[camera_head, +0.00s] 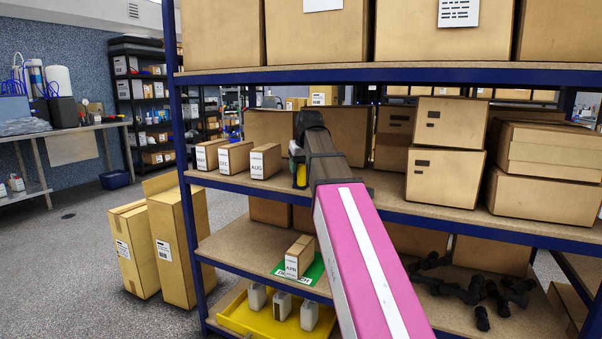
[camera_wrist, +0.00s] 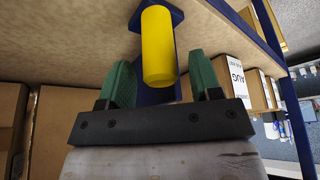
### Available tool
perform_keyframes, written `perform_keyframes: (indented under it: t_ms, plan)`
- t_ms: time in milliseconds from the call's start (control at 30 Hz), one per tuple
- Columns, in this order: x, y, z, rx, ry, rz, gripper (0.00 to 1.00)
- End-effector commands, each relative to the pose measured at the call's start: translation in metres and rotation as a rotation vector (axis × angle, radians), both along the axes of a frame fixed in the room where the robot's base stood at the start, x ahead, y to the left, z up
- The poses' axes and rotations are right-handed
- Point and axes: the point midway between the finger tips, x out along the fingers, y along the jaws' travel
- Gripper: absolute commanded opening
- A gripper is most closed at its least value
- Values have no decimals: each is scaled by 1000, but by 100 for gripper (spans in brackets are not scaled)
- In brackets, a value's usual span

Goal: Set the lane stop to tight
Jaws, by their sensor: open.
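A yellow upright cylinder (camera_wrist: 157,45) on a blue base (camera_wrist: 146,17) stands on the wooden shelf; I take it to be the lane stop's handle. It also shows as a small yellow patch in the head view (camera_head: 301,175), mostly hidden by my arm. My gripper (camera_wrist: 162,84) is open, its two green fingers on either side of the cylinder's near end in the wrist view. A gap shows beside each finger; I cannot tell whether either touches it. No tight marking can be made out.
Several small cartons stand left of the gripper on the same shelf, including one marked AUG (camera_head: 265,161). Large cardboard boxes (camera_head: 444,177) stand to the right. Below are a small carton (camera_head: 299,257) on a green mat and a yellow tray (camera_head: 262,322) with white bottles.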

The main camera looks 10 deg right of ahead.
Motion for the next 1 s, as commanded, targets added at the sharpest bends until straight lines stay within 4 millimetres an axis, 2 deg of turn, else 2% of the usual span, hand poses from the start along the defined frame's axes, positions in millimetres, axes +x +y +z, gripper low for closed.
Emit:
perform_keyframes:
  t_ms: [100,233,600,633,700,800,1000]
  plan:
    - [5,1,-13,0,2,0,58]
    - [8,1,-20,0,0,0,58]
    - [10,2,-24,0,0,0,58]
    - [10,2,-24,0,0,0,52]
    - [10,2,-24,0,0,0,29]
    - [10,2,-24,0,0,0,0]
    - [13,5,-23,0,1,0,0]
